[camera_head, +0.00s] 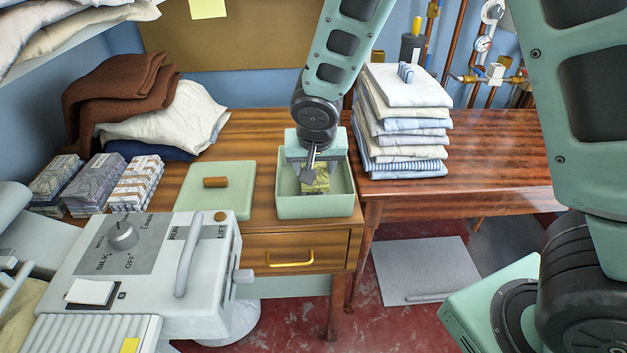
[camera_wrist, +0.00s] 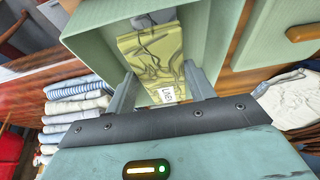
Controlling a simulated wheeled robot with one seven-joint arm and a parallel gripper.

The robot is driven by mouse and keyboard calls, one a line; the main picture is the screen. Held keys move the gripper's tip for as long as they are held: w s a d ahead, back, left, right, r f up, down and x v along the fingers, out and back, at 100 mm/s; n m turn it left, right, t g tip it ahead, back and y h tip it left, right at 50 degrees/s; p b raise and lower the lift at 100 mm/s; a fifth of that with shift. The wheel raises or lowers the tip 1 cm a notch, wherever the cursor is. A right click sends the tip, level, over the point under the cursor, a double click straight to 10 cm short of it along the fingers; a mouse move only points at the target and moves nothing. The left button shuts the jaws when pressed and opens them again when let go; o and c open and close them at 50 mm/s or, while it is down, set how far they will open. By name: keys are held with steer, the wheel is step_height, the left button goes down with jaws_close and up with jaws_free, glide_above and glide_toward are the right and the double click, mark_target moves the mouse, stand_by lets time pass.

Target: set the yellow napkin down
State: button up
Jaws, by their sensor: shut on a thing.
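The yellow napkin (camera_head: 318,182), with grey line markings and a small white label, is between the fingers of my gripper (camera_head: 312,166). My gripper is shut on it and points down into an open pale green box (camera_head: 315,208) on the wooden cabinet. The napkin (camera_wrist: 150,50) also shows in the wrist view between both fingers of my gripper (camera_wrist: 160,82), with the box wall (camera_wrist: 95,37) around it. I cannot tell whether the napkin touches the box floor.
The green lid (camera_head: 232,173) with a wooden handle lies left of the box. Folded linen (camera_head: 403,125) is stacked on the table to the right. Bundled napkins (camera_head: 95,183) and the ironer (camera_head: 150,270) are at the left.

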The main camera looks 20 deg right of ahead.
steer(key=shift+f+b, duration=0.3)
steer(key=shift+f, duration=1.75)
steer(key=shift+f+b, duration=0.2)
steer(key=shift+b, duration=0.1)
steer(key=o, duration=1)
steer(key=shift+r, duration=0.1)
steer(key=shift+r, duration=0.1)
